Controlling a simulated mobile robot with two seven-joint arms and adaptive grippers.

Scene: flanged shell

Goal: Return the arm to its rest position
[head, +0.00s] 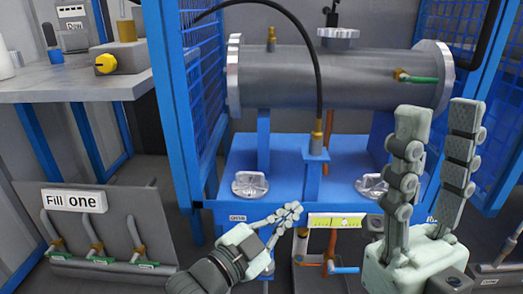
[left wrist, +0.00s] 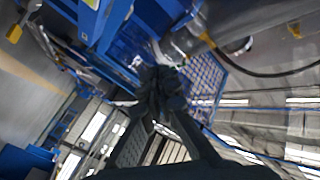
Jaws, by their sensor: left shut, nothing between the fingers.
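My left gripper (head: 292,212) is shut and empty. It reaches in from the lower left of the head view, in front of the blue stand's front edge. In the left wrist view its dark fingers (left wrist: 160,85) come together at the middle with nothing visible between them. My right gripper (head: 438,112) stands upright at the right of the head view, its two fingers apart with nothing between them.
The grey flanged shell (head: 325,78) lies on a blue stand (head: 228,158) between blue mesh guards (head: 203,88). A black hose (head: 312,45) arches to the stand. A "Fill one" panel (head: 108,220) stands lower left, below a grey bench (head: 70,82). A yellow gauge (head: 335,221) hangs under the stand.

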